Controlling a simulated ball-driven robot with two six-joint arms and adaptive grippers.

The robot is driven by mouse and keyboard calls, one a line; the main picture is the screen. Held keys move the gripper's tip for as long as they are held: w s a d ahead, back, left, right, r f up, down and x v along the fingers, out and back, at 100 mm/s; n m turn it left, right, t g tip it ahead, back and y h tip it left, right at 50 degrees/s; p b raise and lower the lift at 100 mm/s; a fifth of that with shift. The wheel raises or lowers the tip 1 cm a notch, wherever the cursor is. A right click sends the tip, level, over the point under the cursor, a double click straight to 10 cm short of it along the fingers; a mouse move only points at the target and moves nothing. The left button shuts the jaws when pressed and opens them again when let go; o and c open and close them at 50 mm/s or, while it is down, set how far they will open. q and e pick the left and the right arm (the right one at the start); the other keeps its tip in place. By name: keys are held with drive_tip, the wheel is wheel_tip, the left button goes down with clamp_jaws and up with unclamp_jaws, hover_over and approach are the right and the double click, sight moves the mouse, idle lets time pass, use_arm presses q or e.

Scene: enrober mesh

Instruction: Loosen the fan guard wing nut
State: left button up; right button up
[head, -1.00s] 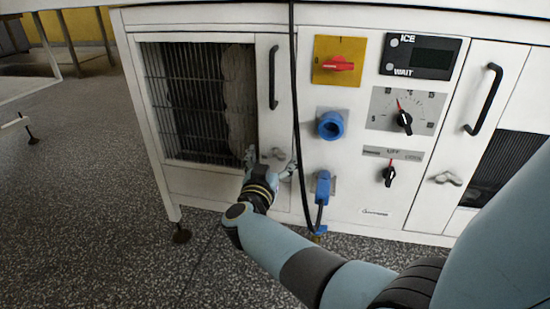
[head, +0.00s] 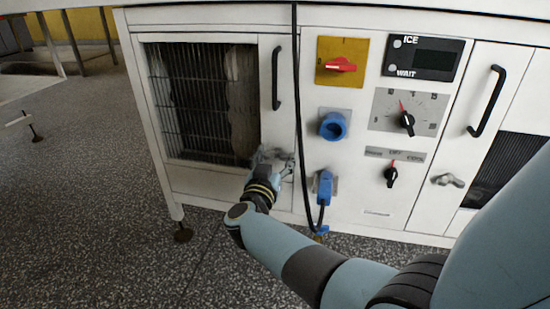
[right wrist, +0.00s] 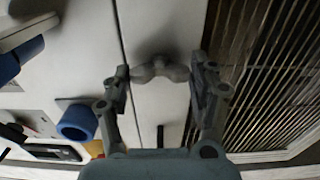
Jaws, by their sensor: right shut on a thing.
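The fan guard wing nut (right wrist: 160,70) is a grey two-winged nut on the white panel beside the barred fan guard (right wrist: 275,75). In the right wrist view its wings lie crosswise between my fingertips. My right gripper (right wrist: 159,76) is shut on it, one finger at each wing end. In the head view my right gripper (head: 273,160) is at the lower right corner of the fan guard (head: 200,105) and mostly hides the nut. My left gripper is not in view.
A black cable (head: 297,110) hangs just right of my gripper, near a blue plug (head: 324,187) and blue socket (head: 333,126). A black door handle (head: 275,78) is above. Another wing nut (head: 447,180) sits on the right panel.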

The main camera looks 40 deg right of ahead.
drive_tip(key=shift+r+n+p, duration=0.2)
drive_tip(key=shift+n+p, duration=0.3)
drive_tip(key=shift+p, duration=0.1)
drive_tip(key=n+p, duration=0.4)
drive_tip(key=n, duration=0.1)
drive_tip(key=n+p, duration=0.1)
drive_tip(key=n, duration=0.2)
drive_tip(key=shift+f+n, duration=0.15)
drive_tip(key=shift+n, duration=0.25)
drive_tip(key=n, duration=0.2)
drive_tip(key=shift+n+p, duration=0.35)
drive_tip(key=shift+n, duration=0.05)
drive_tip(key=n, duration=0.3)
drive_tip(key=shift+f, duration=0.1)
drive_tip(key=shift+n, duration=0.8)
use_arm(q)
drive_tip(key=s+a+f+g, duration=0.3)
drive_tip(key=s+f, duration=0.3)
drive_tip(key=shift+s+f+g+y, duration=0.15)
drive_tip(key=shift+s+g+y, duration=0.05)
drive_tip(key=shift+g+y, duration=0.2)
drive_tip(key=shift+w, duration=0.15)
use_arm(e)
drive_tip(key=shift+n, duration=0.4)
